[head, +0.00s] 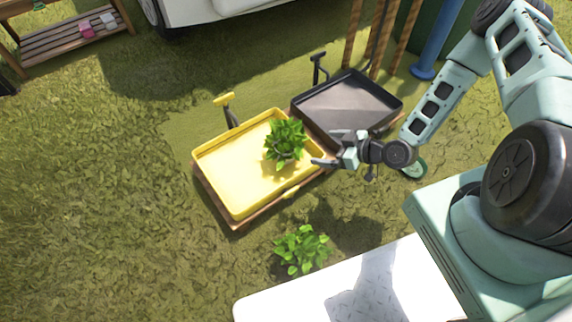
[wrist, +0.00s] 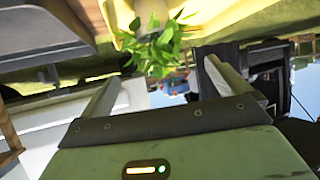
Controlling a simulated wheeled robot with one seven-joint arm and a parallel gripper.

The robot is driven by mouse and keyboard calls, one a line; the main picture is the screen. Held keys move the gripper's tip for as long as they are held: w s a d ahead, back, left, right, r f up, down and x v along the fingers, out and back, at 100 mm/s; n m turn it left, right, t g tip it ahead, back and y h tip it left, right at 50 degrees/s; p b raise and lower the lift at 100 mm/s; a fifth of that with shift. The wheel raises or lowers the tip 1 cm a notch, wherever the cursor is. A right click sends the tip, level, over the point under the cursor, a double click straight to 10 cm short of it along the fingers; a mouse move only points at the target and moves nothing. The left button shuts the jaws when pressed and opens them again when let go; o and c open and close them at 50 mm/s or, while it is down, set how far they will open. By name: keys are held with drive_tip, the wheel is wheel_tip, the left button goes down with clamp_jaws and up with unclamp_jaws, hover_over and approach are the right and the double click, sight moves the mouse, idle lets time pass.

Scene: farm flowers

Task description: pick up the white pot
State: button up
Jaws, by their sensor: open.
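A leafy green plant (head: 285,143) stands in the right part of the yellow cart tray (head: 228,172); its leaves hide its pot in the head view. In the wrist view, which looks upside down, a pale cream-white pot (wrist: 152,12) shows at the top edge, partly cut off, with the leaves (wrist: 155,52) hanging below it. My gripper (head: 322,148) is just right of this plant, above the tray's right edge. Its two fingers are apart with nothing held between them. In the wrist view my gripper (wrist: 160,74) points towards the plant, with a gap between.
A black cart tray (head: 345,108) adjoins the yellow one at upper right. Another green plant (head: 302,250) stands on the grass in front, its pot not visible. A wooden shelf (head: 70,40) is far left, a white vehicle (head: 215,8) behind. Grass at left is open.

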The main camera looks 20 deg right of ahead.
wheel_tip(320, 180, down, 3)
drive_tip(key=t+b, duration=0.1)
drive_tip(key=b, duration=0.6)
approach(287, 145)
drive_tip(key=shift+m+t, duration=0.3)
drive_tip(key=shift+m, duration=0.1)
drive_tip(key=x, duration=0.2)
drive_tip(key=f+x, duration=0.1)
drive_tip(key=x, duration=0.1)
drive_tip(key=shift+w+a+b, duration=0.35)
drive_tip(key=shift+b, duration=0.05)
drive_tip(key=b+x, duration=0.4)
drive_tip(key=shift+a+f, duration=0.1)
drive_tip(key=shift+f, duration=0.15)
drive_tip(key=shift+w+a, duration=0.25)
drive_tip(key=shift+w, duration=0.15)
drive_tip(key=c, duration=1.2)
